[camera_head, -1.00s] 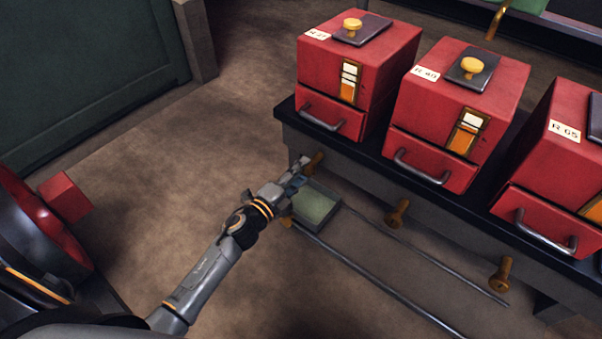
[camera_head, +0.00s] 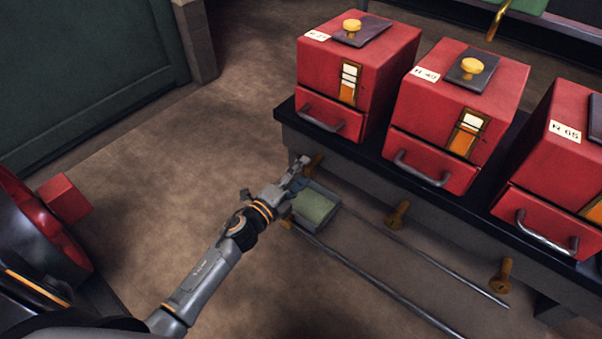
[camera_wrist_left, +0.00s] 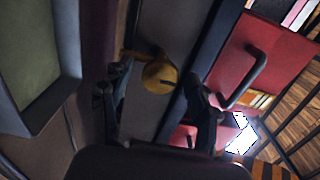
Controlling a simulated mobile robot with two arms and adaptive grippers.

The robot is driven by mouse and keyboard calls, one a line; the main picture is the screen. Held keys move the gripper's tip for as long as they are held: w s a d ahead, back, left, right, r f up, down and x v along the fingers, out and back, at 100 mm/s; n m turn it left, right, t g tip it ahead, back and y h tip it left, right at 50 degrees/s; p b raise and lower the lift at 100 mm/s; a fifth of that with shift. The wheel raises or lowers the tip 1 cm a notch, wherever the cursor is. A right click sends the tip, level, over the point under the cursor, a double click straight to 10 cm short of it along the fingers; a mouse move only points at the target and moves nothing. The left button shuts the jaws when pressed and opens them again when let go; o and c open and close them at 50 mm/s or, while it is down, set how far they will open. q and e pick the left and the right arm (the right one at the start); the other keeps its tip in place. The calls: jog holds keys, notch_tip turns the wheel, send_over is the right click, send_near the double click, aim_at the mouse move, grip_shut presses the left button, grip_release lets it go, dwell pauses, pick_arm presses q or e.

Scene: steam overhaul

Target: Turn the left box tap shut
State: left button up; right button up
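The left red box (camera_head: 375,68) stands on the bench at the back. Its brass tap (camera_head: 314,164) sticks out of the bench front below the box. My left gripper (camera_head: 300,174) is at this tap, low in front of the bench. In the left wrist view the tap's round brass end (camera_wrist_left: 160,76) lies ahead, between the two dark fingertips of my left gripper (camera_wrist_left: 160,88). The fingers are apart, with a gap showing on each side of the tap; I cannot tell how deep it sits between them. My right gripper is in neither view.
Two more red boxes, a middle one (camera_head: 462,105) and a right one (camera_head: 558,170), stand on the dark bench (camera_head: 283,106). Brass taps (camera_head: 397,214) (camera_head: 501,275) sit below them. A green-lined tray (camera_head: 316,204) and long rods (camera_head: 380,284) lie below the taps.

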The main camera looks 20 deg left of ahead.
pick_arm(q)
jog(key=v, duration=1.2)
dwell(0.4)
